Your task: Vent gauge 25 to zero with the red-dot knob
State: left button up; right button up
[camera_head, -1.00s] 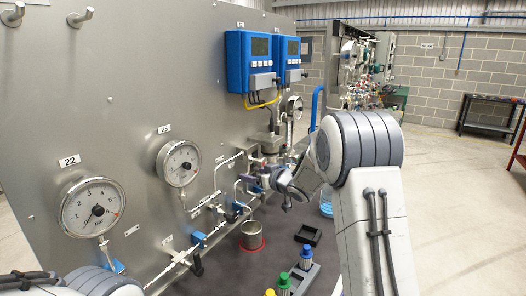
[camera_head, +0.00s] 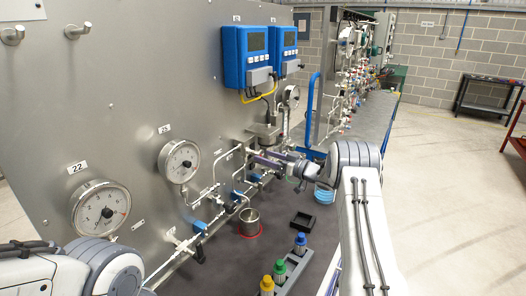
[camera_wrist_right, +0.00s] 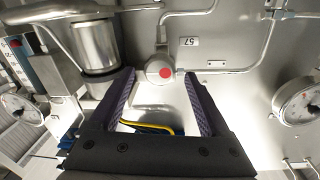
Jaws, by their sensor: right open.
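Gauge 25 (camera_head: 179,161) is a round white dial on the grey panel, under its number plate (camera_head: 165,129). Its needle is too small to read surely. In the right wrist view a round metal knob with a red dot (camera_wrist_right: 160,72) faces me on the panel. My right gripper (camera_wrist_right: 160,88) is open, with one purple finger on each side of the view and the knob in line with the gap, near the fingertips. I cannot tell if the fingers reach around it. In the head view my right gripper (camera_head: 262,161) is at the pipework right of gauge 25. My left gripper is out of view.
Gauge 22 (camera_head: 101,207) is at lower left. Pipes and blue-handled valves (camera_head: 199,226) run below the gauges. A metal cup (camera_head: 249,222), a black tray (camera_head: 300,221) and a rack (camera_head: 285,277) of coloured-top knobs stand on the bench. Blue boxes (camera_head: 246,55) hang above.

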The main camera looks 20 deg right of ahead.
jog(key=shift+x, duration=1.05)
jog(key=shift+c, duration=0.3)
grip_shut()
jog(key=shift+f+n+y+b, duration=0.1)
jog(key=shift+n+y+b, duration=0.4)
jog(key=shift+n+b, duration=8.25)
jog(key=m+b, duration=0.2)
jog(key=shift+m+b, duration=0.25)
jog(key=shift+b, duration=0.1)
